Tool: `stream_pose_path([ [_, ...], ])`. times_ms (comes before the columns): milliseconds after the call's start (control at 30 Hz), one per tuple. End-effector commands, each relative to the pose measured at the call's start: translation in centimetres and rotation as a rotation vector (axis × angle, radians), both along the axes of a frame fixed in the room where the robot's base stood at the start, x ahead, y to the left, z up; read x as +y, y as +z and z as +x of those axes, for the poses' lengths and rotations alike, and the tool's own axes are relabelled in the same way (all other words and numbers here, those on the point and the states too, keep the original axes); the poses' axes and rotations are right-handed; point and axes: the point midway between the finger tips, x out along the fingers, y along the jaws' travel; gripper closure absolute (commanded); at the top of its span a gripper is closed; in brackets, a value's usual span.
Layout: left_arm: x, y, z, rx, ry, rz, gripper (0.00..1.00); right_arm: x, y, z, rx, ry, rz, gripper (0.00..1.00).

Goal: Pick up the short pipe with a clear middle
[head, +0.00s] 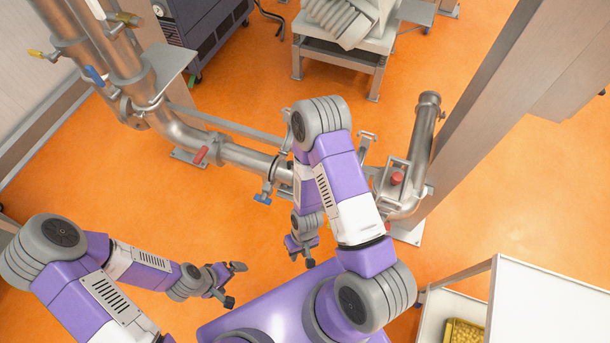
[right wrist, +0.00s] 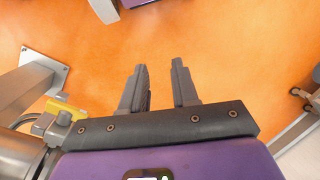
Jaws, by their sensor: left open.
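I cannot pick out a short pipe with a clear middle in either view. A steel pipe run (head: 245,158) crosses the head view, and my right arm hides part of it. A bent steel pipe end (head: 424,125) stands to its right. My right gripper (head: 301,257) hangs in front of the pipe run, pointing down. In the right wrist view its two fingers (right wrist: 159,67) are apart with only orange floor between them. My left gripper (head: 234,284) is at the lower left of the head view, open and empty, away from the pipes.
A white shelf trolley (head: 545,300) with a yellow bin (head: 465,333) stands at the lower right. A metal post (head: 480,90) rises at the right. A steel-legged stand (head: 340,58) is at the back. A yellow part (right wrist: 66,108) is left of the right fingers. Orange floor is open at left.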

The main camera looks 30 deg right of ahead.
Motion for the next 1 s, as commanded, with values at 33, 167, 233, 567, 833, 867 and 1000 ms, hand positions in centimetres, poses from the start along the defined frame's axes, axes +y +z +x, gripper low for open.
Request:
stream_pose_path([
  [33, 0.0, -1.6, -0.1, 0.003, 0.000, 0.000, 0.02, -1.3, -2.4, -0.1, 0.028, 0.075, -0.069, 0.71],
  [167, 0.0, -3.9, -0.2, 0.005, 0.000, 0.000, 0.02, -5.6, -5.2, 1.2, 0.085, 0.235, -0.265, 0.71],
  [233, 0.0, -5.0, -0.2, 0.005, 0.000, 0.000, 0.02, -7.8, -5.7, 3.0, 0.097, 0.314, -0.379, 0.71],
  [567, 0.0, -9.7, -0.2, 0.003, 0.000, 0.000, 0.02, -13.3, 0.2, 15.7, 0.012, 0.553, -0.930, 0.71],
  [833, 0.0, -11.4, -0.2, 0.003, 0.000, 0.000, 0.02, -11.1, 7.3, 21.6, -0.102, 0.601, -1.174, 0.71],
  [867, 0.0, -11.4, -0.2, 0.003, 0.000, 0.000, 0.02, -11.0, 7.7, 21.8, -0.108, 0.602, -1.185, 0.71],
  [1000, 0.0, -11.7, -0.2, 0.003, 0.000, 0.000, 0.02, -11.8, 7.6, 22.4, -0.114, 0.600, -1.200, 0.71],
])
